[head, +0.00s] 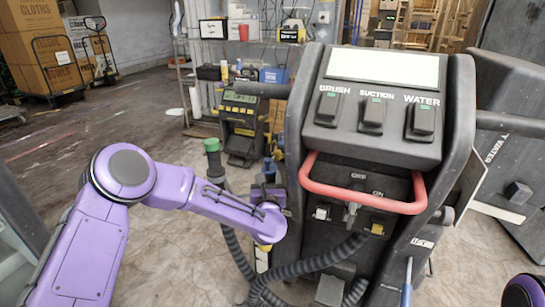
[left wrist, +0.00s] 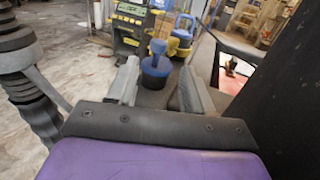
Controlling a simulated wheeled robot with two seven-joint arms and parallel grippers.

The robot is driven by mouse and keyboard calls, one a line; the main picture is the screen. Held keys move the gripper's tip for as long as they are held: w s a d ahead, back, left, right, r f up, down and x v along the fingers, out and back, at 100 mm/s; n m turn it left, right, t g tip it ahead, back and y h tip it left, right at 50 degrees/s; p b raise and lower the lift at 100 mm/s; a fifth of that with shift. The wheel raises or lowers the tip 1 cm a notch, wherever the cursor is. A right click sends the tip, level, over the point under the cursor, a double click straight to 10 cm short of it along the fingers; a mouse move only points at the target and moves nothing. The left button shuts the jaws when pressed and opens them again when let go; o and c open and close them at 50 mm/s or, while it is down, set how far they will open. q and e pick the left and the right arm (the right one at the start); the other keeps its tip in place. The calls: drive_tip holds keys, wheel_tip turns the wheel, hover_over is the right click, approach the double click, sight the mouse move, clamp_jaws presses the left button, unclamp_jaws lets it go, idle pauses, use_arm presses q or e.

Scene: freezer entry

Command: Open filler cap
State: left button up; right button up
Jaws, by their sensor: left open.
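The filler cap (left wrist: 156,66), blue with a raised knob, stands between and beyond my left fingertips in the left wrist view. My left gripper (left wrist: 159,86) is open, with one grey finger on each side of the cap's line; I cannot tell whether either touches it. In the head view my purple left arm reaches the left side of the black floor-cleaning machine (head: 372,115). There the left gripper (head: 268,193) is small and partly hidden, and the cap is hard to make out. Of my right arm only a purple part shows at the bottom right corner; its gripper is out of view.
A ribbed dark hose (head: 240,255) with a green end (head: 211,145) hangs beside my left arm. A red handle (head: 362,185) sticks out of the machine's front. A black and yellow unit (head: 243,125) stands behind. Open floor lies to the left, with boxes (head: 45,60) at the back.

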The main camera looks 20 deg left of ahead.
sight(268, 163)
use_arm(q)
drive_tip(key=x, duration=0.9)
drive_tip(key=shift+a+b, duration=0.2)
drive_tip(key=shift+b, duration=0.15)
drive_tip(key=shift+w+a, duration=0.1)
drive_tip(key=shift+w, duration=0.45)
drive_tip(key=shift+r, duration=0.1)
clamp_jaws()
